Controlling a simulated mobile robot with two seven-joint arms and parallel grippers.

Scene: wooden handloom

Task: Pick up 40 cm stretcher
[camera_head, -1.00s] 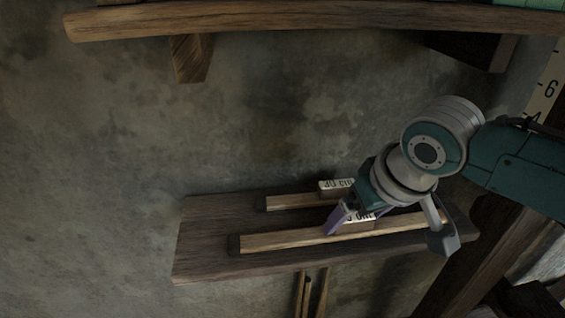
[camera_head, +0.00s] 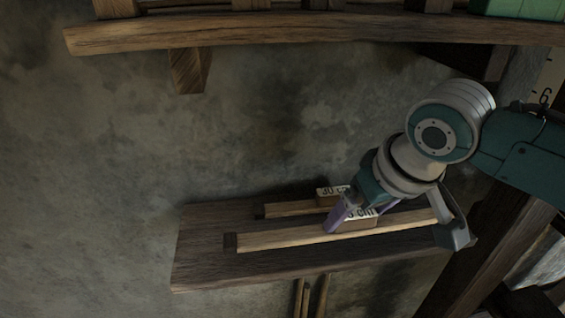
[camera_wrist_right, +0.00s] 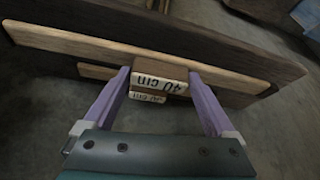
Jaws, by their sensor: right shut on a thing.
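The 40 cm stretcher (camera_head: 290,238) is a long pale wooden bar with a dark end and a labelled block at its middle. It lies along the front of a wooden shelf, and I cannot tell clearly whether it touches the board. My right gripper (camera_head: 362,220) is shut on its block, one purple finger on each side. In the right wrist view the gripper (camera_wrist_right: 158,74) has the "40 cm" block (camera_wrist_right: 160,78) between its fingertips. Part of the bar's right half is behind my gripper in the head view. My left gripper is not in view.
A shorter stretcher labelled 30 cm (camera_head: 285,209) lies just behind, close to the held one. The shelf (camera_head: 205,270) is clear at its left end. A higher shelf (camera_head: 300,35) runs above. A dark wooden post (camera_head: 480,260) stands at the right.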

